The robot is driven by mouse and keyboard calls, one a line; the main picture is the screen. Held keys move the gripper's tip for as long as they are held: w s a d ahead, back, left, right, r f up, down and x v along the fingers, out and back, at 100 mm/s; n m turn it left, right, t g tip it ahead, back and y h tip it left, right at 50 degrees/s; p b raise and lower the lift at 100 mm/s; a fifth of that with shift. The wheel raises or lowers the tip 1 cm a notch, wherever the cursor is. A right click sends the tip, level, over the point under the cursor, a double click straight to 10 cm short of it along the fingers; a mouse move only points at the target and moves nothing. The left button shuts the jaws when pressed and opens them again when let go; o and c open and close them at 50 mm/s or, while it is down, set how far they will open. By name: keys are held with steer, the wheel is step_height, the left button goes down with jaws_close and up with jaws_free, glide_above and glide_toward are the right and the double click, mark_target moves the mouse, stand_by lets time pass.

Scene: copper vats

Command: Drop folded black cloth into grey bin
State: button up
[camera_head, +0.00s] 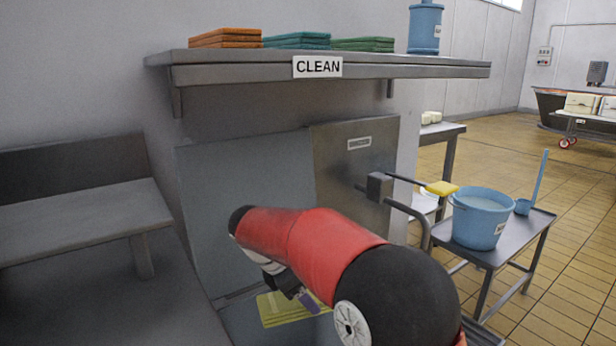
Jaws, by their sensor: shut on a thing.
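My gripper (300,296) hangs below my red and black arm, low in front of an open grey metal unit (240,180), and only part of it shows. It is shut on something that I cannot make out. A small purple patch (310,302) shows at its end; I cannot tell what it belongs to. Folded yellow-green cloths (278,312) lie just below and behind the gripper. I cannot make out a folded black cloth. I cannot tell whether the grey metal unit is the grey bin; my arm hides part of it.
Above is a shelf marked CLEAN (220,73) with orange (225,38), teal (297,41) and green cloths (362,44) and a blue container (425,28). A grey bench (80,222) stands left. A cart (512,240) with a blue bucket (480,222) stands right.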

steer(key=shift+f+b, duration=1.55)
steer(key=shift+f, duration=0.45)
steer(key=shift+r, duration=0.1)
steer(key=o, duration=1.2)
steer(key=p+v, duration=0.1)
steer(key=v, duration=0.6)
steer(key=shift+s+a+r+p, duration=0.15)
steer(key=shift+r+p, duration=0.15)
steer(key=shift+r, duration=0.05)
